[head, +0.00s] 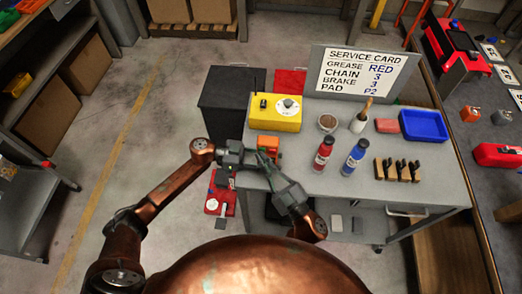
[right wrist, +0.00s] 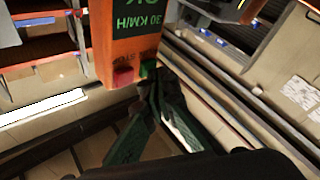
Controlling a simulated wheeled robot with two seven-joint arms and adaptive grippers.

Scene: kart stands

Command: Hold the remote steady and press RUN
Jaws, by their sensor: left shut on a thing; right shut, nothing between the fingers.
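The remote (head: 268,143) is an orange box at the left front edge of the grey cart. My left gripper (head: 254,156) is shut on it from the left. In the right wrist view the remote (right wrist: 124,40) hangs upside down in the picture, with a green panel reading 30 KM/H, a red button (right wrist: 123,76) and a green button (right wrist: 148,68). The small labels by the buttons are hard to read. My right gripper (head: 266,160) is shut and empty, its tips (right wrist: 152,80) at the green button. I cannot tell whether they touch or press it.
The cart top (head: 325,180) holds a yellow box (head: 275,113), a red bottle (head: 323,154), a blue bottle (head: 354,157), a blue tray (head: 423,126) and a service card (head: 359,74). A red kart-like thing (head: 219,196) sits below the left arm. Open floor lies left.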

